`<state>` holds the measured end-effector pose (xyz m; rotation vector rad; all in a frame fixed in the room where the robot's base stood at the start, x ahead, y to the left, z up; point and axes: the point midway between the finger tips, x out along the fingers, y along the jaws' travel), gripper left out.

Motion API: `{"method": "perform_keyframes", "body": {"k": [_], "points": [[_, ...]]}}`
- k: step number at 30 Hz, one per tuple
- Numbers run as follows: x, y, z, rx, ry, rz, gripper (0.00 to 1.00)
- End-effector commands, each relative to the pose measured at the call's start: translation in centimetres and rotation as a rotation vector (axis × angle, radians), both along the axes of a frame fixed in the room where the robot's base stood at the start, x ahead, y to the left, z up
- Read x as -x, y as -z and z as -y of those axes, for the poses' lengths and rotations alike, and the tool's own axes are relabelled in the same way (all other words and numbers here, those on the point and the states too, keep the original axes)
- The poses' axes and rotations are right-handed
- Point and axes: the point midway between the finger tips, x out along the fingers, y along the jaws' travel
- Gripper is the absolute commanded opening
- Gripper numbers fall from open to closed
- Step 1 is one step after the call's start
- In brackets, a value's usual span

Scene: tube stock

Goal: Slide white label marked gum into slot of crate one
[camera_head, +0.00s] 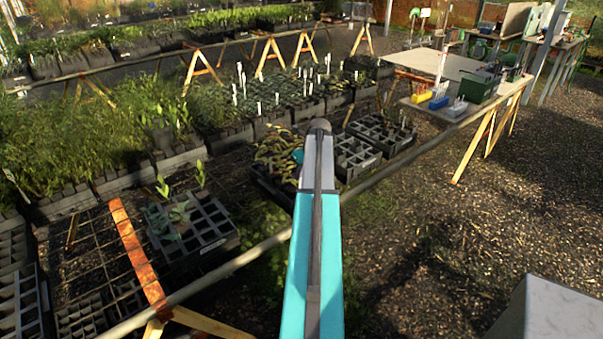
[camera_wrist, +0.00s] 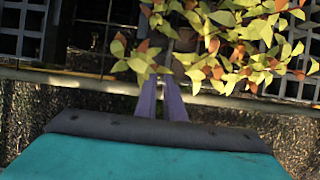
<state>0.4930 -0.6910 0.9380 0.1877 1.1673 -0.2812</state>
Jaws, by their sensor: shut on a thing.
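In the head view my own teal arm hides the gripper. Several thin white labels (camera_head: 240,82) stand upright in the plant trays in the middle distance; their writing is too small to read. A dark crate with yellow-green and reddish plants (camera_head: 276,152) is beside my arm. I cannot tell which crate is crate one.
A dark crate with empty cells (camera_head: 352,158) stands just right of my arm. Another celled crate (camera_head: 205,232) with a few leaves is at left. A bench rail (camera_head: 235,262) runs along the front. A table (camera_head: 440,65) at back right holds yellow, blue and green boxes.

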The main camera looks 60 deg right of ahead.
Motion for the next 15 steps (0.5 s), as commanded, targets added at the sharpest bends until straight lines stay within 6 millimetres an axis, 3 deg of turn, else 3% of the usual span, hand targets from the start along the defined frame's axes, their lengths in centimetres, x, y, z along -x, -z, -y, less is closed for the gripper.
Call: {"method": "perform_keyframes", "body": {"k": [15], "points": [[0.08, 0.60, 0.05, 0.000, 0.001, 0.000, 0.00]]}}
